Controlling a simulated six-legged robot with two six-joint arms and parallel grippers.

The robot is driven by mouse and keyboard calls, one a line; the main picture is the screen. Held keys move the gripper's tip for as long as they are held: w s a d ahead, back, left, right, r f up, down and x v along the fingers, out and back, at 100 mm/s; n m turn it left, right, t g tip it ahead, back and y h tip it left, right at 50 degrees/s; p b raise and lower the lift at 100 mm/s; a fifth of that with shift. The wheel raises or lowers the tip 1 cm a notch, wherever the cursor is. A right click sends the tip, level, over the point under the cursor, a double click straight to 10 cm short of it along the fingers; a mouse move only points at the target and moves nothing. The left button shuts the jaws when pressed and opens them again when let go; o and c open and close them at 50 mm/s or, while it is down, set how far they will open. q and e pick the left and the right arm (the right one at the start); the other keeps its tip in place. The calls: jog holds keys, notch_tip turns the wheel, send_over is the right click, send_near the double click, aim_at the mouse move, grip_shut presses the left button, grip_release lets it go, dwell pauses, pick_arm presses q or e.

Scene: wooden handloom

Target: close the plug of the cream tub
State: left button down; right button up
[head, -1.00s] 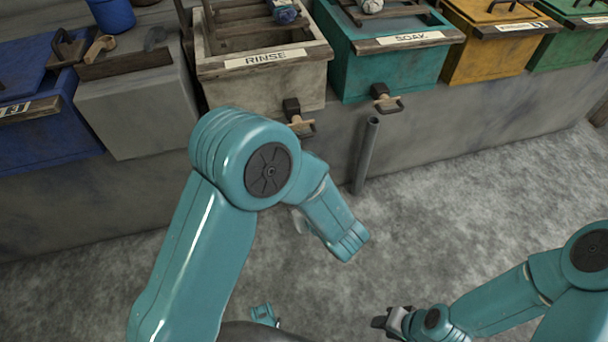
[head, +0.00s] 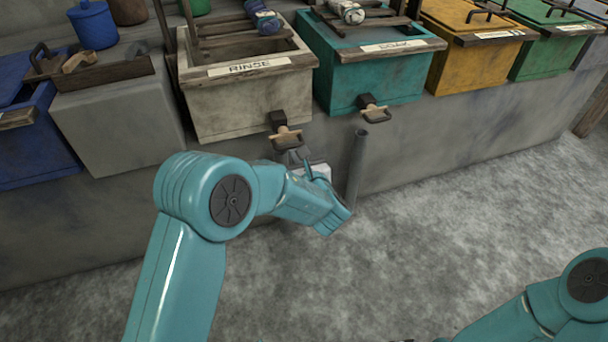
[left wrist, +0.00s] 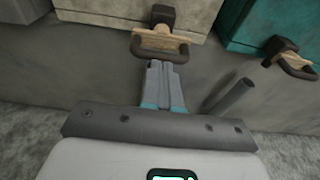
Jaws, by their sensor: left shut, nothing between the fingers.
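The cream tub (head: 246,104), labelled RINSE, stands on the grey ledge. Its plug (head: 287,138) sticks out low on the front, with a dark block, a light wooden piece and a dark looped handle. The plug also shows in the left wrist view (left wrist: 160,41), at the top middle. My left gripper (head: 292,157) is just below the plug in the head view, partly hidden by my own wrist. In the left wrist view its fingers (left wrist: 161,66) are together and empty, with tips just under the handle loop. Whether they touch it I cannot tell. My right gripper is out of view.
A teal tub (head: 372,75) labelled SOAK stands to the right with a similar plug (head: 373,109). A grey upright pipe (head: 356,170) stands close to the right of my left gripper. The grey floor (head: 450,220) in front is clear.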

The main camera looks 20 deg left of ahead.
aim_at(290, 146)
pick_arm(q)
jog(key=shift+x, duration=0.95)
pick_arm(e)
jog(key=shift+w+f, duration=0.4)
pick_arm(q)
jog(key=shift+a, duration=0.1)
jog(key=x, duration=0.3)
jog(key=shift+w+a+r+b, duration=0.1)
jog(key=shift+r+b, duration=0.2)
jog(key=shift+b, duration=0.1)
jog(key=shift+w+a+r, duration=0.1)
jog(key=shift+r, duration=0.2)
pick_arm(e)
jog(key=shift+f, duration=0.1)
